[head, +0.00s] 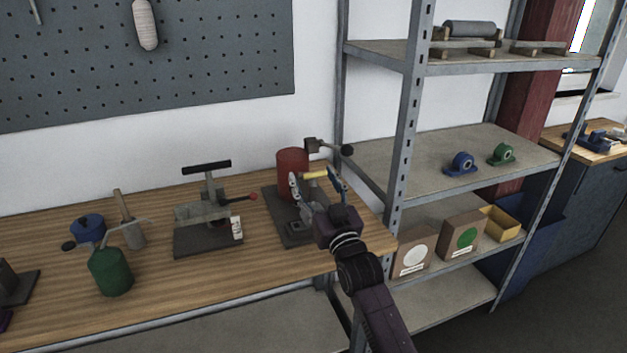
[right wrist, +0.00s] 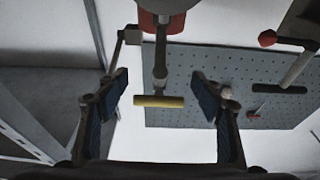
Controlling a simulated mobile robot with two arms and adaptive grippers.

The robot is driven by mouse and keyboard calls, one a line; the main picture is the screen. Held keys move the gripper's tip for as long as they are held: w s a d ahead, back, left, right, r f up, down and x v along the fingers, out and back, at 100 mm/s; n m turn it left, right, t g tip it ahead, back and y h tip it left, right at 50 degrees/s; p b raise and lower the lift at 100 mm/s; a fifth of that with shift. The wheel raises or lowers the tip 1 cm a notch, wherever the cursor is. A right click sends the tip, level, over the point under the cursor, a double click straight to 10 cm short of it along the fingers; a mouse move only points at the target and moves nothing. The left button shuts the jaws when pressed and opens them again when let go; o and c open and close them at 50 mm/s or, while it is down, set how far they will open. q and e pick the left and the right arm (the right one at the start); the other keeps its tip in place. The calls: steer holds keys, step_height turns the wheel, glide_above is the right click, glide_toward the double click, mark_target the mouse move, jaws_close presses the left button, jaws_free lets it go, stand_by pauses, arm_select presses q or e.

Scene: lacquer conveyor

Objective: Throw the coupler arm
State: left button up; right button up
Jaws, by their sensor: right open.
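A device with a red cylinder (head: 291,163) on a dark base (head: 281,237) stands at the bench's right end. A lever with a yellow grip (head: 314,174) sticks out from it; I take this to be the coupler arm. In the right wrist view the yellow grip (right wrist: 159,101) lies crosswise on a grey stem. My right gripper (head: 317,187) is open, its fingers on either side of the grip with visible gaps. A black-knobbed lever (head: 346,150) juts out at the device's top right.
A press with a black handle and red knob (head: 208,215) stands left of the device, and a green canister (head: 110,272) further left. A metal shelf post (head: 408,120) rises close on the right. The bench front (head: 180,285) is clear.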

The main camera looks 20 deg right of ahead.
steer(key=shift+r, duration=0.1)
steer(key=shift+s, duration=0.2)
steer(key=v, duration=1.1)
steer(key=shift+s+f, duration=0.2)
steer(key=shift+s, duration=0.1)
steer(key=shift+c, duration=0.4)
